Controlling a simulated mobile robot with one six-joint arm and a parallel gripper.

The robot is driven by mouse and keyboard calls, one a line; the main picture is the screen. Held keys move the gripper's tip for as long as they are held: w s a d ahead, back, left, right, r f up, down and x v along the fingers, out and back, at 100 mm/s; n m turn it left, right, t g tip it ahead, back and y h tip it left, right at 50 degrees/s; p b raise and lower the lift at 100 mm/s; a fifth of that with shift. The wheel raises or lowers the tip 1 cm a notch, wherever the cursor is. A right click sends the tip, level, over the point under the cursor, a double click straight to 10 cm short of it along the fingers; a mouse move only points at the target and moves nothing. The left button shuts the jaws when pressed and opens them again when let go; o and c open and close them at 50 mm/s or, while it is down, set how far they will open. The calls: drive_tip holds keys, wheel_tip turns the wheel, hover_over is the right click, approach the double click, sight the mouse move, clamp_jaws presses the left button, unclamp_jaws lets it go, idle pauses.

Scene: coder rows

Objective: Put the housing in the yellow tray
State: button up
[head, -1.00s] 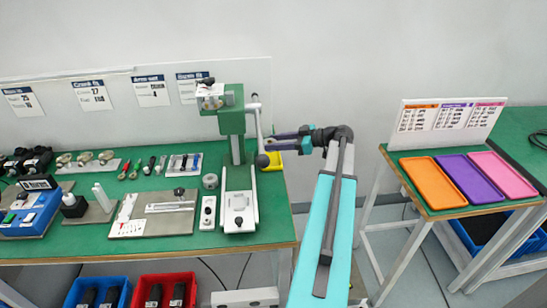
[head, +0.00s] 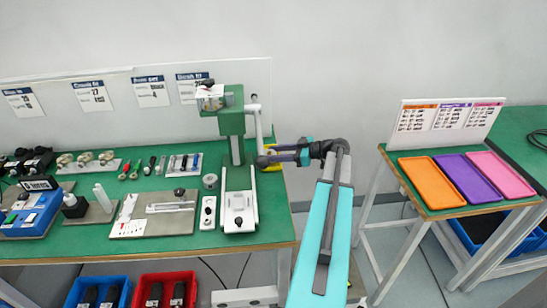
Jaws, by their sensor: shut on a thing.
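The yellow tray (head: 269,149) lies at the right end of the green bench, just right of the press column. Only parts of its yellow edge show; my gripper and the press lever cover the rest. My gripper (head: 266,158) reaches in from the right and is over or in front of the tray; the height between them cannot be judged. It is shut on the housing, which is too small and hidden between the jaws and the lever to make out.
A green press (head: 236,125) with a hanging lever (head: 258,125) stands close left of my gripper. Fixtures and tools fill the bench (head: 275,215) further left. A separate table on the right holds orange (head: 432,184), purple (head: 468,178) and pink (head: 500,174) trays.

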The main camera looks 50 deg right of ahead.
drive_tip(key=shift+f, duration=0.7)
drive_tip(key=shift+f, duration=0.15)
drive_tip(key=o, duration=1.1)
drive_tip(key=shift+o, duration=0.2)
drive_tip(key=shift+a, duration=0.1)
drive_tip(key=b+v, duration=0.2)
drive_tip(key=v, duration=1)
drive_tip(key=shift+b, duration=0.3)
drive_tip(key=shift+s, duration=0.15)
